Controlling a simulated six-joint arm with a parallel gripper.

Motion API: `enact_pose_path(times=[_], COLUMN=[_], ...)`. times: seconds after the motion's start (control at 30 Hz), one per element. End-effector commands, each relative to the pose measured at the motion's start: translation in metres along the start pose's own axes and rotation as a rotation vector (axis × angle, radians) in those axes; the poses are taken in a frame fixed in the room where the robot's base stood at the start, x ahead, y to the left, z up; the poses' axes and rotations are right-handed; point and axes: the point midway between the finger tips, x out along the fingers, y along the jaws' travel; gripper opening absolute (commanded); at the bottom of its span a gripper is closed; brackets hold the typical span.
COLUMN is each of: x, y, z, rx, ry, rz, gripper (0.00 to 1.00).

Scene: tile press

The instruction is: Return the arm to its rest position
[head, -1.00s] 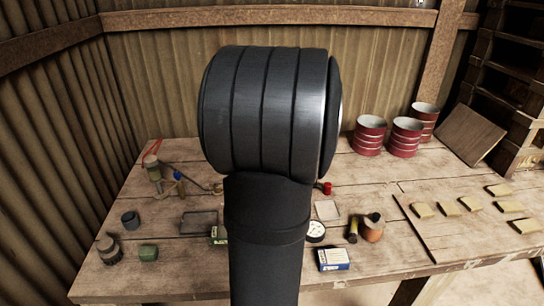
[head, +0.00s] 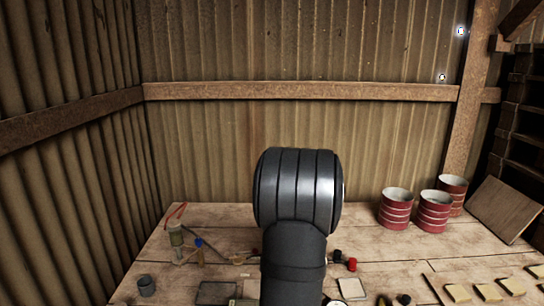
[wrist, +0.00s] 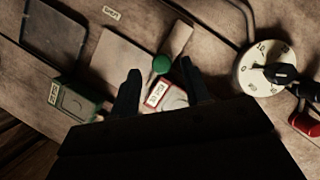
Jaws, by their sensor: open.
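My gripper (wrist: 162,88) shows in the wrist view with its two dark fingers apart and nothing held between them. It is above the wooden workbench, over a red-and-white labelled box (wrist: 168,99) and a green-ended tool (wrist: 162,64). I cannot tell its exact height. In the head view my own dark arm fills the lower middle and hides the gripper and part of the bench (head: 205,216).
Red cans (head: 395,208), a leaning board (head: 503,210) and several tan blocks (head: 487,291) stand right. Corrugated walls enclose the back and left.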

Motion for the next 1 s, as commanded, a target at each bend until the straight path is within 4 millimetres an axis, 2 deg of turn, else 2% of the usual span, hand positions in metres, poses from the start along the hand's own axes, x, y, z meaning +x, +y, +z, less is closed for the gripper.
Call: enact_pose_path(times=[0.17, 0.5, 0.57, 0.8, 0.87, 1.0], x=[0.016, 0.016, 0.016, 0.012, 0.003, -0.037], y=[0.000, -0.003, -0.003, -0.003, -0.003, -0.003], z=[0.000, 0.003, 0.003, 0.007, 0.014, 0.036], rx=[-0.001, -0.001, -0.001, -0.031, -0.091, -0.334], ry=[0.001, 0.000, 0.000, 0.005, 0.019, 0.091], rz=[0.000, 0.000, 0.000, 0.006, 0.018, 0.067], gripper=[0.43, 0.43, 0.51, 0.98, 1.00, 1.00])
